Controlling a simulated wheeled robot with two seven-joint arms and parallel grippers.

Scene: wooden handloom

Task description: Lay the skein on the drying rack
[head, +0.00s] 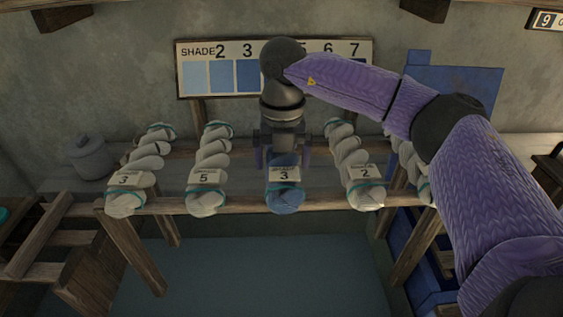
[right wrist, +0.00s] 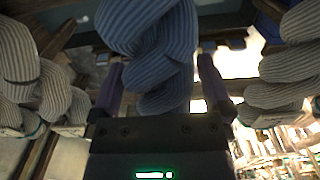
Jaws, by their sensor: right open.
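The blue skein (head: 285,198), tagged 3, lies across the rails of the wooden drying rack (head: 246,205), between two pale skeins. My right gripper (head: 283,157) is above the blue skein's far part, which it hides in the head view. In the right wrist view the blue skein (right wrist: 160,50) passes between the two open fingers of my right gripper (right wrist: 160,82), with a gap visible at the left finger. Whether the right finger touches the skein I cannot tell. My left gripper is not in view.
Pale skeins tagged 5 (head: 207,190) and 3 (head: 125,190) lie to the left, one tagged 2 (head: 364,185) to the right. Another is partly behind my right arm. A shade board (head: 220,76) stands behind. A grey jar (head: 92,157) stands at the left.

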